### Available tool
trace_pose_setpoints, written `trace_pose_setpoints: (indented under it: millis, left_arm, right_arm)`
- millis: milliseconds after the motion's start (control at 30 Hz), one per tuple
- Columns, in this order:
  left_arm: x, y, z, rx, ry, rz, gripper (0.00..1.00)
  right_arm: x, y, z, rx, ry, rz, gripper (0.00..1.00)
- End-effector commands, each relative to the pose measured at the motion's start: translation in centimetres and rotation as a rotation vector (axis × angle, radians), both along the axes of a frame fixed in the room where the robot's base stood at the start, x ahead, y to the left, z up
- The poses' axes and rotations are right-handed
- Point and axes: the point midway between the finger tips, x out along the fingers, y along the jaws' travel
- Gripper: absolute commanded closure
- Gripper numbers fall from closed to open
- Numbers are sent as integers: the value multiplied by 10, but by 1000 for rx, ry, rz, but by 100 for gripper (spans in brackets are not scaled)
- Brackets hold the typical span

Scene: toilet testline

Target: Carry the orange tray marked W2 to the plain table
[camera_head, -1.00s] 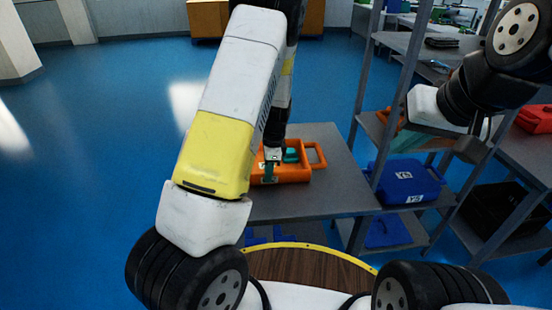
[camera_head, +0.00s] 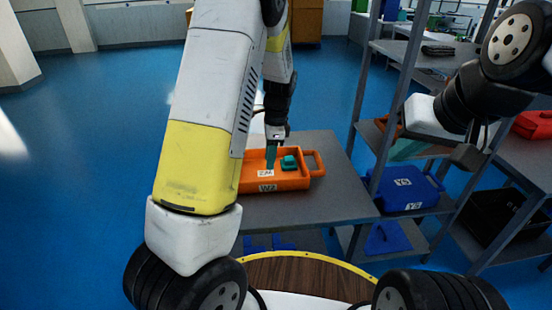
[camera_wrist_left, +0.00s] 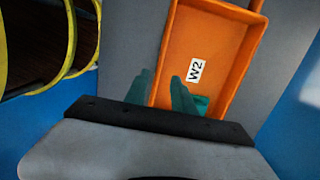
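The orange tray marked W2 (camera_head: 300,182) sits on a grey table (camera_head: 320,205), with its handle to the right. The tray (camera_wrist_left: 228,62) fills much of the left wrist view. My left gripper (camera_head: 271,158) is at the tray, pointing down.
A grey shelf rack right of the table holds a blue tray marked Y5 (camera_head: 405,190). A black crate (camera_head: 497,215) and a red tray (camera_head: 534,124) are further right. Blue floor (camera_head: 80,190) is open on the left.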

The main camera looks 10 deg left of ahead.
Motion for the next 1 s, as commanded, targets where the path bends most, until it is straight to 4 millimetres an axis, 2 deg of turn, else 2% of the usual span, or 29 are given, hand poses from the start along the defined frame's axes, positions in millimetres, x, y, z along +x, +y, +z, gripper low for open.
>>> trace_pose_setpoints:
  millis: [33,267,367,433,567,700,900,1000]
  left_arm:
    - [1,-1,8,-1,-2,0,69]
    - [-2,-2,30,-15,-12,25,69]
    - [-13,-1,52,-59,-45,106,69]
    - [-26,0,74,-107,-82,197,69]
    - [-60,1,120,-214,-155,398,69]
    - [-102,3,163,-320,-230,605,69]
    - [-167,5,205,-458,-333,885,69]
    - [-196,5,215,-513,-375,1005,69]
  right_arm:
    - [0,0,0,0,0,0,100]
    - [0,0,0,0,0,0,100]
    - [0,0,0,0,0,0,100]
    - [0,0,0,0,0,0,100]
    - [0,0,0,0,0,0,100]
    - [0,0,0,0,0,0,100]
    - [0,0,0,0,0,0,100]
    - [0,0,0,0,0,0,100]
